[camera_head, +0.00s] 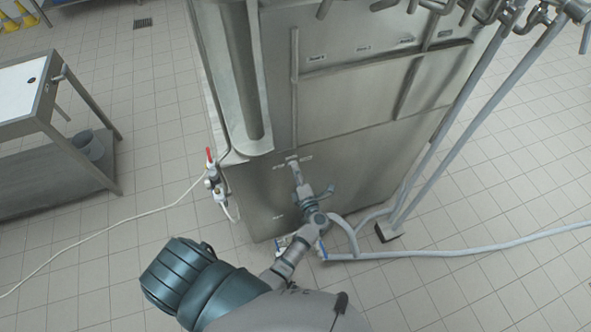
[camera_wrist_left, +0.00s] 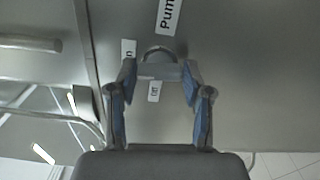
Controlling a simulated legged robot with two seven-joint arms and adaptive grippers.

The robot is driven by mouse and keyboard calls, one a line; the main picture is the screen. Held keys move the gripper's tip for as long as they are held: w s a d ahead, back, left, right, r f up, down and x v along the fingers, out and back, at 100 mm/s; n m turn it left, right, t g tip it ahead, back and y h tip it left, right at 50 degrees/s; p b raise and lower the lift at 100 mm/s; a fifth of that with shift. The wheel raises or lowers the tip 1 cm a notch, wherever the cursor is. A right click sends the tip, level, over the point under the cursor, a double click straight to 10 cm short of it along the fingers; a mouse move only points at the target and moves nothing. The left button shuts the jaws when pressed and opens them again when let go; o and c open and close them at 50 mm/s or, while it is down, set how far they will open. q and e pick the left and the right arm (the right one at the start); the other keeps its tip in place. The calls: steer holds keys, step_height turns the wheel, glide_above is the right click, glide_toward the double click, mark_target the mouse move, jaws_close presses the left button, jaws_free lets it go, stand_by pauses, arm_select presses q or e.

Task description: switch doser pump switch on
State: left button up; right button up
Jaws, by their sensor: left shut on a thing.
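The doser pump switch (camera_wrist_left: 158,55) is a small rounded grey knob on the steel front panel in the left wrist view. White labels lie around it: a large one starting "Pum" (camera_wrist_left: 169,15), a small one (camera_wrist_left: 129,48) at its upper left and another (camera_wrist_left: 154,91) below it. My left gripper (camera_wrist_left: 159,70) has its blue-padded fingers on either side of the knob and is shut on it. In the head view my left gripper (camera_head: 296,173) reaches the lower front panel and largely hides the switch. The right gripper is in neither view.
The steel filler machine (camera_head: 340,150) fills the middle of the head view. A red-handled valve (camera_head: 210,158) sits on its left side. Grey pipes (camera_head: 440,150) and a floor hose (camera_head: 460,251) are at the right.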

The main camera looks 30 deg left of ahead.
arm_select(q)
steer(key=shift+d+m+p, duration=0.1)
steer(key=shift+m+p, duration=0.25)
steer(key=shift+m, duration=0.25)
steer(key=shift+f, duration=0.15)
steer(key=o, duration=1.1)
steer(key=shift+c, duration=0.2)
steer(key=shift+o, duration=0.5)
steer(key=shift+w, duration=0.15)
steer(key=v, duration=0.7)
steer(key=shift+d, duration=0.25)
